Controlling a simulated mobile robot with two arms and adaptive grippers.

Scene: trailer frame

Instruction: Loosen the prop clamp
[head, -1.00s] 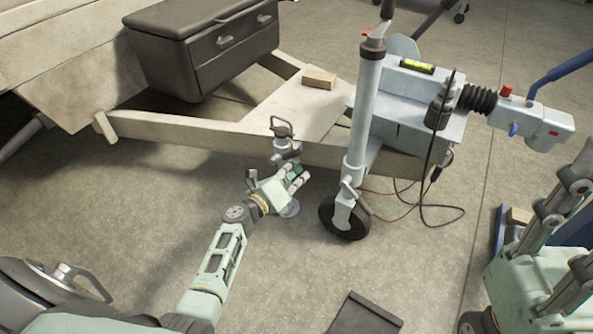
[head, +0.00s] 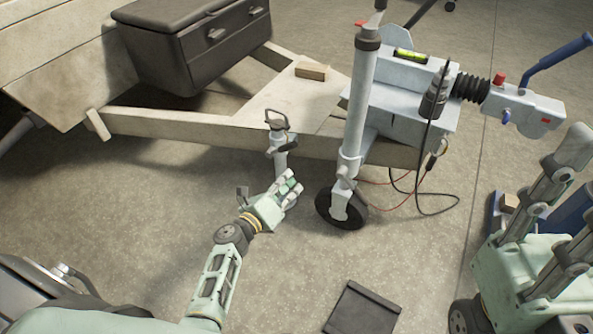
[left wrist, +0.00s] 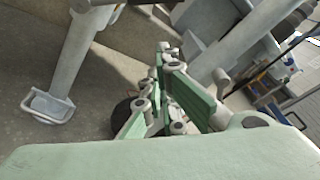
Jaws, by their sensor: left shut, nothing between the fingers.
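The prop (head: 279,160) is a grey metal leg with a loop handle on top, at the side of the beige trailer frame (head: 200,130). Its clamp (head: 284,148), with a dark lever, sits against the frame rail. In the left wrist view the prop leg (left wrist: 75,58) leans at the left, with a square foot plate on the floor. My left gripper (head: 292,188) is shut and empty, just below the clamp and in front of the lower leg. Its fingers also fill the middle of the left wrist view (left wrist: 172,98). My right gripper (head: 530,250) is partly cut off at the right edge.
The jockey wheel (head: 342,208) and its upright tube (head: 358,105) stand close to the right of my left gripper. Cables (head: 440,208) hang beside the coupling. A dark flat plate (head: 362,308) lies on the floor in front.

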